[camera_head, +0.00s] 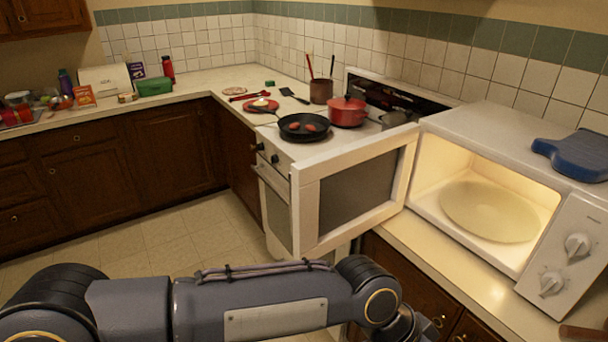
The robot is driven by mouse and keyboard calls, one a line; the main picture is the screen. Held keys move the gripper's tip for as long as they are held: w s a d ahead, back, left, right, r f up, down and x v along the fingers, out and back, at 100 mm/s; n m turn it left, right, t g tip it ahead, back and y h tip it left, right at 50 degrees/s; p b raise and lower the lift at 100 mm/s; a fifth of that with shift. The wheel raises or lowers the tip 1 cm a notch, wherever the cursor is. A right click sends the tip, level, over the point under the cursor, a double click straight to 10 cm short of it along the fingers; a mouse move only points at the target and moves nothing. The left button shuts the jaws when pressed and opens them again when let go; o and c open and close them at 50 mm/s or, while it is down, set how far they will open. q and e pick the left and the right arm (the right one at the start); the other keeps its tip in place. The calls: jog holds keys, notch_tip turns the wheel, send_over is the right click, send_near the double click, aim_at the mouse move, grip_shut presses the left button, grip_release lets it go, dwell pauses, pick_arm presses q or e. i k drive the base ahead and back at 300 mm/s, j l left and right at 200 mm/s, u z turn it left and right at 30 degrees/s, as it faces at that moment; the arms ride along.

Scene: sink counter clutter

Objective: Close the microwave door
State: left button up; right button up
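The white microwave (515,133) stands on the right counter with its lit cavity showing a pale round turntable (490,211). Its door (308,212), a white frame around a dark window, is wide open. The door is swung out to the left from the cavity's left edge and hides part of the stove. My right gripper does not show.
A blue object (575,155) lies on top of the microwave. The stove behind the door holds a black pan (303,127) and a red pot (347,112). A brown object (583,333) lies at the lower right counter edge. The floor at left is clear.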

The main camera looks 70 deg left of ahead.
aim_at(337, 195)
jog(key=k+j, duration=0.1)
jog(key=j, duration=1)
jog(key=k+j, duration=0.15)
jog(key=j, duration=0.4)
jog(key=k+j, duration=0.1)
jog(key=j, duration=0.45)
jog(key=k+j, duration=0.1)
jog(key=j, duration=0.45)
jog(key=i+j, duration=0.1)
jog(key=j, duration=0.15)
jog(key=j+z, duration=0.1)
jog(key=k+z, duration=0.3)
jog(key=k+j+z, duration=0.1)
jog(key=z, duration=0.2)
